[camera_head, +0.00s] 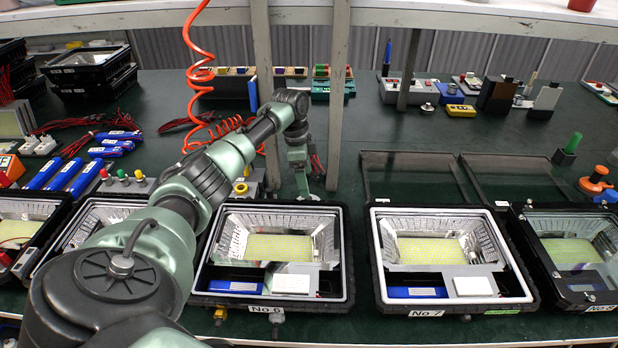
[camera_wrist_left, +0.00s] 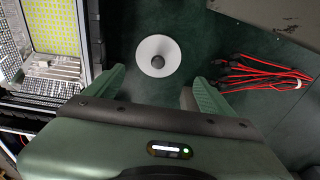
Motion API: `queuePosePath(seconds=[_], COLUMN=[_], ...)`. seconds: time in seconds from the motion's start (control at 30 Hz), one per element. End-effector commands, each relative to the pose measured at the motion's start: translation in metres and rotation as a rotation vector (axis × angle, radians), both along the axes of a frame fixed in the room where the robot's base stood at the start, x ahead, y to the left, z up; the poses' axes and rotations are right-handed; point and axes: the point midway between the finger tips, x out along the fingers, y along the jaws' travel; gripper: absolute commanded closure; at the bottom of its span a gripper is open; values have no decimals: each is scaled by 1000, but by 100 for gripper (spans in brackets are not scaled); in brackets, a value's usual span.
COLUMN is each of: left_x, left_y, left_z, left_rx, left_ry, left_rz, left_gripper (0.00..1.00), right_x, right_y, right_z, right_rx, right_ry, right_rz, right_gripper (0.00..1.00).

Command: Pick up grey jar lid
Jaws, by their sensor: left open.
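The grey jar lid (camera_wrist_left: 158,56) shows in the left wrist view as a pale round disc with a darker grey knob in its middle. It lies flat on the dark green bench top. My left gripper (camera_wrist_left: 156,90) is open, with a green finger on either side of the view and nothing between them. The lid shows just beyond the finger gap and looks apart from both fingers. In the head view my left gripper (camera_head: 302,185) points down behind the No 6 housing, and I cannot clearly make out the lid there. My right gripper is not in view.
The No 6 floodlight housing (camera_head: 275,250) stands close beside the lid, its edge (camera_wrist_left: 93,40) at left in the wrist view. Red and black wires (camera_wrist_left: 262,74) lie right of the lid. A grey upright post (camera_head: 337,95) stands near the gripper. An orange coiled hose (camera_head: 200,75) hangs nearby.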

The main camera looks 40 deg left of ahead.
Motion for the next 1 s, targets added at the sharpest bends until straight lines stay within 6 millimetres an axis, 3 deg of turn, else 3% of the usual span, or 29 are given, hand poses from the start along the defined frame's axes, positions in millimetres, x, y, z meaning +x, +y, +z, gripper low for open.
queuePosePath(seconds=[0.5,0.83,0.87,1.0], left_x=[-1,0,0,0], left_y=[-6,-6,-6,-6], left_z=[-66,-75,-75,-75], left_rx=[-2,0,0,0], left_ry=[4,1,1,1], left_rz=[0,-1,-1,0], left_gripper=[16,16,19,58], right_x=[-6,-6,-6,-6], right_y=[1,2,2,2], right_z=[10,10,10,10], right_rx=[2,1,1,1], right_ry=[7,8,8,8], right_rz=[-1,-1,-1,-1], right_gripper=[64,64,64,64])
